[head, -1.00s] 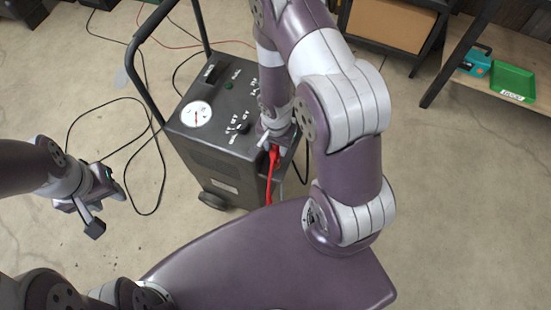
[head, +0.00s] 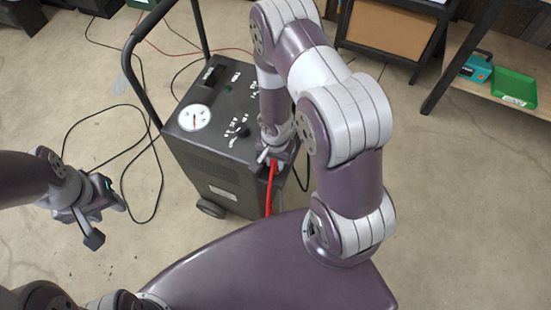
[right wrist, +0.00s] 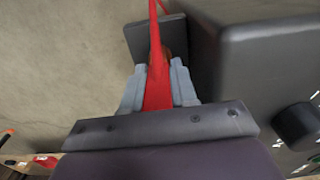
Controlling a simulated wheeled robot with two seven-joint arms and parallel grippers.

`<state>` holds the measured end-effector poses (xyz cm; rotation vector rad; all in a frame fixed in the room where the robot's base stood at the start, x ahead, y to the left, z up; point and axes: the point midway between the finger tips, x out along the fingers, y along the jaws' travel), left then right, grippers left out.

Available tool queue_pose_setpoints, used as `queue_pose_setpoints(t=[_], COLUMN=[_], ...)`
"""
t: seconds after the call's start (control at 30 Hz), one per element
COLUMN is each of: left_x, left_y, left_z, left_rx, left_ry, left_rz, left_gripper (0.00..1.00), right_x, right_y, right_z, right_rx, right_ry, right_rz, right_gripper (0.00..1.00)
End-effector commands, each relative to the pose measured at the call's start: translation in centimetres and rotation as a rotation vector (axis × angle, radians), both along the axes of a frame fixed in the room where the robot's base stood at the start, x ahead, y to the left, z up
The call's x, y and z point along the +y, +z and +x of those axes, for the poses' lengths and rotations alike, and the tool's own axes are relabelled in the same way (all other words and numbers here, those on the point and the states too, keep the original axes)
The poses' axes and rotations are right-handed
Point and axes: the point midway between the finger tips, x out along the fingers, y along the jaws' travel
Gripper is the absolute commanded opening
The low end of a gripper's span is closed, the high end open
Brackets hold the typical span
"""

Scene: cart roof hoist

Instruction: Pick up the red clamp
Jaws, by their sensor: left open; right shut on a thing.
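The red clamp (right wrist: 158,88) lies between the two fingers of my right gripper (right wrist: 158,85) in the right wrist view, and the fingers are shut on it. In the head view the right gripper (head: 277,158) is at the right side of the dark charger cart, with the arm hiding most of it. A red length (head: 270,190) hangs down below it there; I cannot tell clamp from cable in it. My left gripper (head: 98,215) is open and empty above the floor at the left.
The wheeled charger cart (head: 212,158) with a gauge and tall handle stands just left of my right gripper. Black cables (head: 104,150) lie on the floor left of it. A shelf (head: 535,107) at the right holds a green bin (head: 513,86) and a teal case (head: 477,66).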

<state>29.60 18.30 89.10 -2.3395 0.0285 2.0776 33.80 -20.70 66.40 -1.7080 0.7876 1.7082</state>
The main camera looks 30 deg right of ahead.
Motion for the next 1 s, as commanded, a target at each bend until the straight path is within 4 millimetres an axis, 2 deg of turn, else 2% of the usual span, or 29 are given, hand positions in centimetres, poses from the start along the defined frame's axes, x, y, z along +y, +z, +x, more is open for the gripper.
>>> queue_pose_setpoints(t=[0.17, 0.43, 0.7, 1.0], left_x=[0.0, 0.0, 0.0, 0.0], left_y=[0.6, 3.4, 10.0, 17.5], left_z=[0.0, 0.0, 0.0, 0.0], left_rx=[0.000, 0.000, 0.000, 0.000], left_ry=[0.000, 0.000, 0.000, 0.000], left_rz=[0.000, 0.000, 0.000, 0.000], left_gripper=[0.43, 0.43, 0.43, 0.43], right_x=[0.0, -0.3, -5.5, -9.0], right_y=[0.8, 5.1, 9.1, 11.5], right_z=[0.1, 0.2, 2.7, 4.6], right_rx=[-0.001, 0.000, 0.003, 0.001], right_ry=[-0.001, -0.003, -0.005, -0.003], right_rz=[0.000, 0.000, 0.000, 0.000], right_gripper=[0.00, 0.00, 0.00, 0.00])
